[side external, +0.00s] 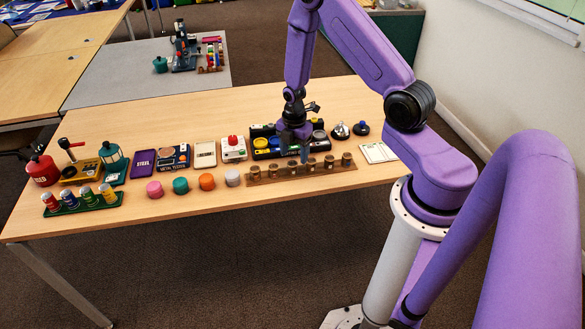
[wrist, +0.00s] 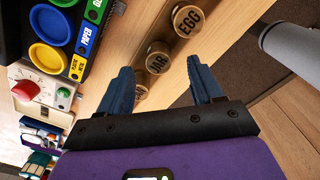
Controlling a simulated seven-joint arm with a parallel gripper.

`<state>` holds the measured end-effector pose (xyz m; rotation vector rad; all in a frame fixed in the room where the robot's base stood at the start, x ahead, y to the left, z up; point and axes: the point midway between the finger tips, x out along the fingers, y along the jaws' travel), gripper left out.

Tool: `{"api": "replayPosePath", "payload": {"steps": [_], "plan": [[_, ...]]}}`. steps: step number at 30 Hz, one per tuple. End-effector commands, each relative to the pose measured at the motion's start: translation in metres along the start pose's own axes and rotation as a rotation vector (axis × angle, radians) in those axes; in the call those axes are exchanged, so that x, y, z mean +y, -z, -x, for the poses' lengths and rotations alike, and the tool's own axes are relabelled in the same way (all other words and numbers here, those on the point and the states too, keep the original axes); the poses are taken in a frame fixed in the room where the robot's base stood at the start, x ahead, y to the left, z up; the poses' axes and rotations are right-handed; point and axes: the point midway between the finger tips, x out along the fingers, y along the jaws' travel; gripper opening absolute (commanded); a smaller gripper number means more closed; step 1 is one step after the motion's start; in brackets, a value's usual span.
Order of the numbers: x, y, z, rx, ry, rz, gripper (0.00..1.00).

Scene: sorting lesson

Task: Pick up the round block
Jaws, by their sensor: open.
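Several round blocks stand in a row near the table's front edge in the side external view: pink (side external: 155,189), teal (side external: 180,186), orange (side external: 207,181) and white (side external: 233,177). Right of them, short round wooden pieces (side external: 312,163) stand on a brown strip (side external: 283,174). In the wrist view one wooden piece reads "EGG" (wrist: 187,20); another, partly legible, ends in "AR" (wrist: 158,60). My gripper (side external: 304,154) is open and empty above the strip. In the wrist view my gripper (wrist: 160,75) has its fingers apart, with wooden pieces showing between and beyond them.
A dark sorting tray with coloured round wells (side external: 262,143) stands just behind the strip. A white box with a red knob (side external: 233,148), a metal tester (side external: 174,156) and a rack of small cans (side external: 82,199) are further left. The front table edge is bare.

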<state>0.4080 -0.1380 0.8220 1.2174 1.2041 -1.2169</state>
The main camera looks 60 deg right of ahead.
Motion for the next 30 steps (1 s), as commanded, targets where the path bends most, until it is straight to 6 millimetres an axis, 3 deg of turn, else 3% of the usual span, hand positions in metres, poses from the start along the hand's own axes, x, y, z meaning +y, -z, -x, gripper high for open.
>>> {"api": "replayPosePath", "payload": {"steps": [5,18,27,29,30], "plan": [[0.001,0.001,-0.007,0.0,0.0,0.0,0.66],[0.003,0.004,-0.052,-0.001,0.001,0.0,0.66],[0.003,0.003,-0.055,-0.001,-0.001,0.0,0.66],[0.003,0.003,-0.054,-0.001,-0.001,0.0,0.49],[0.003,0.003,-0.054,-0.001,-0.001,0.0,0.36]]}}
